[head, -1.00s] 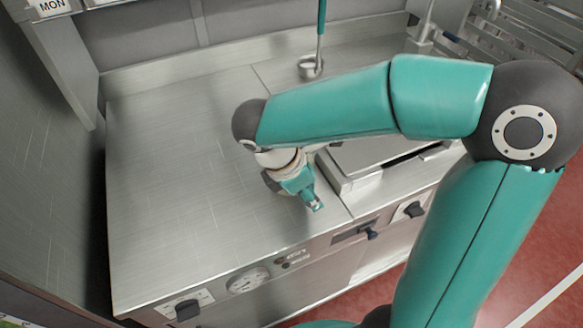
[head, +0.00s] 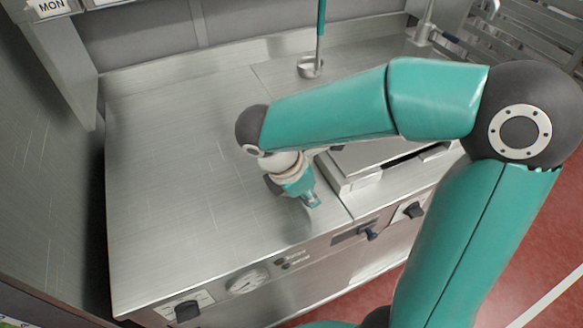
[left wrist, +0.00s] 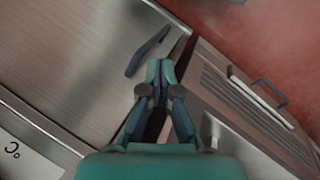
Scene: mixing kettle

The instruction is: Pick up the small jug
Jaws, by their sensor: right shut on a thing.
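My right gripper (head: 311,199) points down at the worktop near its front edge, left of the raised metal plate. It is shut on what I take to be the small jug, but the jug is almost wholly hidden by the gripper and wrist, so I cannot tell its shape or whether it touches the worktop. My left gripper (left wrist: 160,70) shows in the left wrist view with its fingertips together and nothing visible between them. It does not show clearly in the head view.
The steel worktop (head: 170,180) is bare on the left. A raised metal plate (head: 385,160) lies right of my right gripper. A teal-handled ladle (head: 310,68) is at the back. Knobs and a dial (head: 247,281) line the front panel. A dark handle (left wrist: 148,50) shows in the left wrist view.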

